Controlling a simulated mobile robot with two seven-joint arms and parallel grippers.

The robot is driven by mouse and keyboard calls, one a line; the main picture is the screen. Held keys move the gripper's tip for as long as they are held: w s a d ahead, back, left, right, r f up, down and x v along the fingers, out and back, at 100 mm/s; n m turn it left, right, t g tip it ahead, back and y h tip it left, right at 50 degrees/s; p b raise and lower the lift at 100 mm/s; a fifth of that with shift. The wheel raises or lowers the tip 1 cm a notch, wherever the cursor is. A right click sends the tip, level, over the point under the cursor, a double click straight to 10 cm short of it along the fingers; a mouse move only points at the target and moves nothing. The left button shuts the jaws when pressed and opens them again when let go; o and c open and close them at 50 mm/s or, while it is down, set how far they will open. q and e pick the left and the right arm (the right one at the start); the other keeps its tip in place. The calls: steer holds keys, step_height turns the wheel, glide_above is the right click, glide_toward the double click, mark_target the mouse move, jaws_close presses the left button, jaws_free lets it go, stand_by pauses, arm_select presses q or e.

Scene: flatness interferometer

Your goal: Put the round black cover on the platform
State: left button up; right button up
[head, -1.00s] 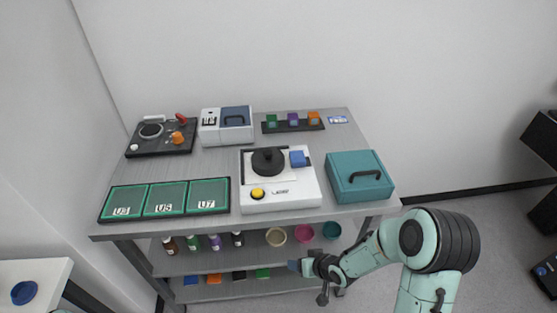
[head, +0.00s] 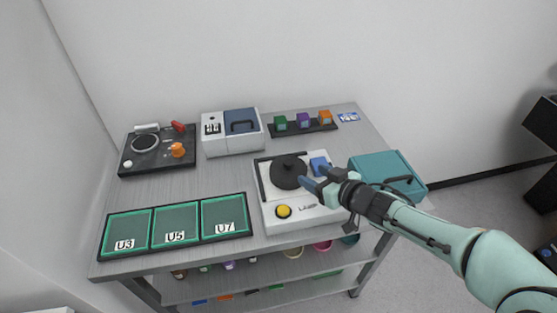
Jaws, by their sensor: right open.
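The round black cover (head: 289,171), with a knob on top, sits on the white plate of the white instrument (head: 302,218) at the middle right of the table. I cannot tell which part of the instrument is the platform. The instrument also has a yellow button (head: 283,211) and a blue block (head: 319,166). My right gripper (head: 312,178) is open and empty, its blue-tipped fingers pointing left just right of the cover, above the instrument. I cannot tell whether it touches the cover. My left gripper is not in view.
A teal box (head: 385,170) with a black handle stands at the right, partly behind my right arm. Three green trays (head: 176,224) lie front left. A black board (head: 157,148), a blue-lidded device (head: 230,130) and a rack of coloured blocks (head: 303,127) line the back.

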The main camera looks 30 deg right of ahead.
mark_target(289, 162)
steer(key=b+x, duration=0.2)
steer(key=x, duration=0.5)
steer(key=shift+w+f, duration=0.1)
steer(key=shift+f, duration=0.05)
steer(key=shift+r+b+x, duration=0.15)
steer(key=shift+b+x, duration=0.15)
steer(key=shift+x, duration=1.1)
steer(key=shift+r+b+x, duration=0.1)
steer(key=shift+b+x, duration=0.2)
steer(key=shift+x, duration=1.05)
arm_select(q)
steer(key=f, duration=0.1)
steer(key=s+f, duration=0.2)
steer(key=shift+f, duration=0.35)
arm_select(e)
jaws_close()
